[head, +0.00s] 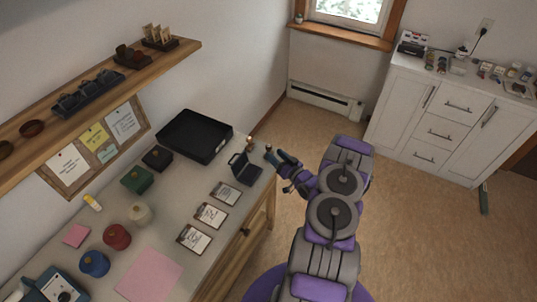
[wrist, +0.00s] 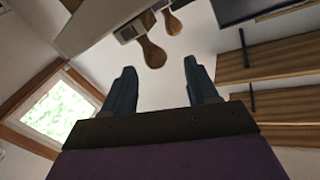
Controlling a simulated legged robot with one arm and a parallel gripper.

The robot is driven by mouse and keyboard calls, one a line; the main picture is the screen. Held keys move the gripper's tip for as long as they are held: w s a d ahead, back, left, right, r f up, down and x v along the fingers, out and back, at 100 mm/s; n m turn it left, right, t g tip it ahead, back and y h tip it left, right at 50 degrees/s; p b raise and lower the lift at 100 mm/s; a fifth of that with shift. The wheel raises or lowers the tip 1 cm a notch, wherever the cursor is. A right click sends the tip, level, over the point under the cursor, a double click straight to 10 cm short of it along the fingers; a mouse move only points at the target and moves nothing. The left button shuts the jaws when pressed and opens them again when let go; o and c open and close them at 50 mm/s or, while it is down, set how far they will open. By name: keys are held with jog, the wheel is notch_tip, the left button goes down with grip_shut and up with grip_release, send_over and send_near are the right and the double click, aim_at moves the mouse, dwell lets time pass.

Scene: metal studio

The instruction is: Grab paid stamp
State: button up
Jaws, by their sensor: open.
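Two wooden-handled stamps show in the wrist view, a nearer one (wrist: 153,50) and a farther one (wrist: 172,22). I cannot read a label that tells which is the paid stamp. In the head view a wooden stamp handle (head: 249,143) stands at the counter's far right corner. My gripper (head: 279,157) is beside that corner, with blue fingers pointing toward the stamps. In the wrist view my gripper (wrist: 158,78) is open and empty. The nearer handle appears between the fingertips in the picture, a little beyond them and apart.
The counter (head: 175,212) holds a dark open box (head: 245,170), a black tray (head: 195,136), several cards and small pots. A wooden shelf (head: 100,90) hangs above it. A white cabinet (head: 400,110) stands across the room.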

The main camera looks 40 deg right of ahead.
aim_at(268, 148)
jog(key=shift+w+d, duration=0.15)
jog(key=shift+w, duration=0.4)
jog(key=w, duration=0.2)
jog(key=w+f+b, duration=0.1)
jog(key=w, duration=0.1)
jog(key=shift+w+d, duration=0.1)
jog(key=shift+w, duration=0.05)
jog(key=shift+w+r+b, duration=0.1)
jog(key=shift+w+b, duration=0.2)
jog(key=shift+w, duration=0.05)
jog(key=c, duration=1)
